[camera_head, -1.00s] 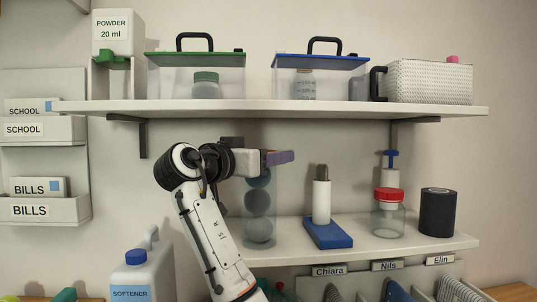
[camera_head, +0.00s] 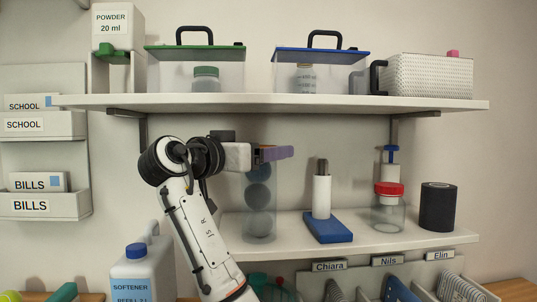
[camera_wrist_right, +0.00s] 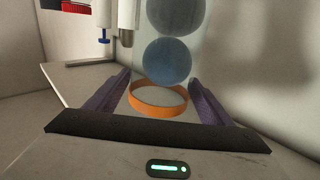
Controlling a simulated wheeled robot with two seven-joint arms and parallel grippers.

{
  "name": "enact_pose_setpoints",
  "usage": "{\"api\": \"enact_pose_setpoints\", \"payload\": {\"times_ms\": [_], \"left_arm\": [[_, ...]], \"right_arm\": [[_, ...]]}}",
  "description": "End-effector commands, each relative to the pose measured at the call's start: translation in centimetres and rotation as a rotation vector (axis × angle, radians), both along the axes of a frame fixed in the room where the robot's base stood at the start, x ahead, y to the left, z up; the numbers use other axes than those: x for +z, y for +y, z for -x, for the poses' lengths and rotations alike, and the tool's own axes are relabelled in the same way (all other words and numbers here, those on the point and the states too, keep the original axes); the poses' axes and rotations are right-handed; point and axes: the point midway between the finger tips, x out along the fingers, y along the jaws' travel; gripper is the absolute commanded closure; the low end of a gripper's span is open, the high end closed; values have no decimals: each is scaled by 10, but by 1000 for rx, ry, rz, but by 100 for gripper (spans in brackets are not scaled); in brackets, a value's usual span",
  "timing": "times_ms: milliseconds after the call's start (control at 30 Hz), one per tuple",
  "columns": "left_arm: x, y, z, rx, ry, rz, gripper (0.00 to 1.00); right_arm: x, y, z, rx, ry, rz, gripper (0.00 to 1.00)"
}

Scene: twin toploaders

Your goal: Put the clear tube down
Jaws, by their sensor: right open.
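The clear tube (camera_head: 259,222) stands upright on the lower shelf, with several grey-blue balls stacked inside. Its orange rim (camera_wrist_right: 158,110) lies between the purple fingers of my right gripper (camera_wrist_right: 160,84) in the right wrist view, which shows the scene upside down. The fingers are spread, with gaps visible beside the rim. In the head view my right gripper (camera_head: 276,153) is at the tube's top, just under the upper shelf, and partly hides the rim. My left gripper is not in view.
The upper shelf (camera_head: 300,103) is close above my gripper. On the lower shelf (camera_head: 370,246), a blue-based stand (camera_head: 328,229), a red-lidded jar (camera_head: 388,210) and a dark cylinder (camera_head: 438,207) stand right of the tube. A softener bottle (camera_head: 138,272) is at lower left.

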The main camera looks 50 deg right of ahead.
Motion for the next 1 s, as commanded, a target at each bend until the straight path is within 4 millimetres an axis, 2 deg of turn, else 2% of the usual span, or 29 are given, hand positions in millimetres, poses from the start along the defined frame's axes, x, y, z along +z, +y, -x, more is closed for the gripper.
{"api": "enact_pose_setpoints", "payload": {"times_ms": [33, 200, 400, 600, 1000], "left_arm": [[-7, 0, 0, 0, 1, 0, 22], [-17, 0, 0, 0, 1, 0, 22], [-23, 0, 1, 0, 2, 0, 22], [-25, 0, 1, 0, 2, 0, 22], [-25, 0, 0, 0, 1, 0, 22]], "right_arm": [[-3, 13, 1, 4, -3, -1, 25], [-3, 50, 8, 5, -3, -1, 25], [-1, 82, 13, 1, -2, -1, 25], [0, 94, 16, 0, -2, 1, 25], [0, 94, 16, 0, -2, 0, 25]]}}
